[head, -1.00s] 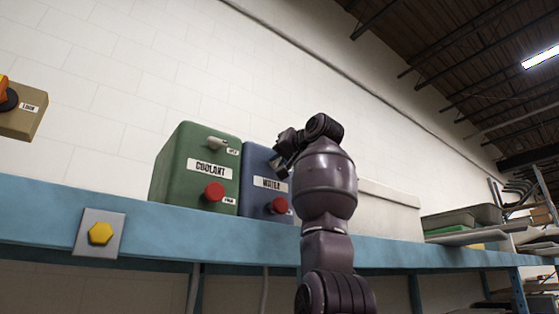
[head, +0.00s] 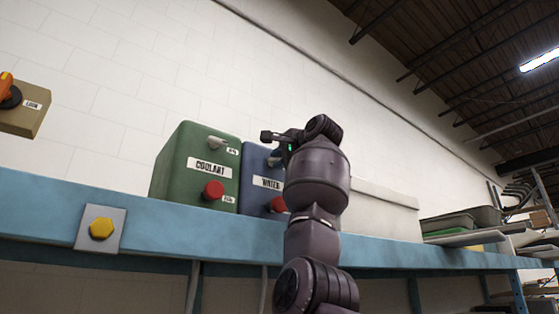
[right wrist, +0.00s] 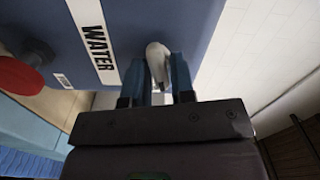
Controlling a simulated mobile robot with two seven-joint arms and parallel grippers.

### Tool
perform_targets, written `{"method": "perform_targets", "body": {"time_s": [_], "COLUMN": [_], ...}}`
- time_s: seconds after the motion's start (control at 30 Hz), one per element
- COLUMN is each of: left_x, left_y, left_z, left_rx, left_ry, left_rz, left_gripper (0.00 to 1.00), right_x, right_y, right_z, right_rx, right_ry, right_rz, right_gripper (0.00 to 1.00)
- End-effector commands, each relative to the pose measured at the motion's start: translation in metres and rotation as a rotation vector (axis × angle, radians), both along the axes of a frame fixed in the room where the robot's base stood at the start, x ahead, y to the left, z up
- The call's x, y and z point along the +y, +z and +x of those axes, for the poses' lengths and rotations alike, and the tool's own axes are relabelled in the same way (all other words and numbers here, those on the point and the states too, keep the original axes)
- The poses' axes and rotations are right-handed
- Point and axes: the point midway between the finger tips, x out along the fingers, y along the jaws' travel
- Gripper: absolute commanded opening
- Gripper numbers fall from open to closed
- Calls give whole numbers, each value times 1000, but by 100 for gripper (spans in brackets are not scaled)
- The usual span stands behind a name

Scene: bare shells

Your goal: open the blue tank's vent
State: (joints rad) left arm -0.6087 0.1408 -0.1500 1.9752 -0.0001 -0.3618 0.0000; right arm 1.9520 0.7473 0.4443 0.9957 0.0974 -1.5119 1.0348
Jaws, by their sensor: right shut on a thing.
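The blue tank (head: 256,165) labelled WATER stands on the blue shelf, partly hidden behind my right arm. It has a red round knob (head: 278,204) low on its front, also in the right wrist view (right wrist: 20,75). Its pale vent lever (right wrist: 157,55) is near the top of the labelled face. My right gripper (right wrist: 160,72) is shut on this lever, one finger on each side. In the head view my right gripper (head: 276,150) is at the tank's upper front and mostly covers the lever. My left gripper is not in view.
A green COOLANT tank (head: 180,175) with its own red knob and pale lever stands close on the left. A pale bin (head: 385,208) is to the right. A yellow button (head: 102,228) sits on the shelf edge (head: 50,210). A box with an orange knob (head: 25,118) is at far left.

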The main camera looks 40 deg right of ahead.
Motion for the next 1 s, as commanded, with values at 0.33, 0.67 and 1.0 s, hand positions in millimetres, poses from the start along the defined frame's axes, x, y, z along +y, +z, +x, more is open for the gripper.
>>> {"method": "perform_targets", "body": {"time_s": [0.33,0.67,1.0], "left_x": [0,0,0], "left_y": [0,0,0], "left_z": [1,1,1], "left_rx": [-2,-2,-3], "left_ry": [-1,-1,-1], "left_rz": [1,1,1], "left_gripper": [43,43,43], "right_x": [0,0,0], "right_y": [-1,-1,-1], "right_z": [0,0,0], "right_rx": [-23,-30,-30], "right_ry": [0,-1,-1], "right_rz": [197,258,260], "right_gripper": [0,0,0]}}
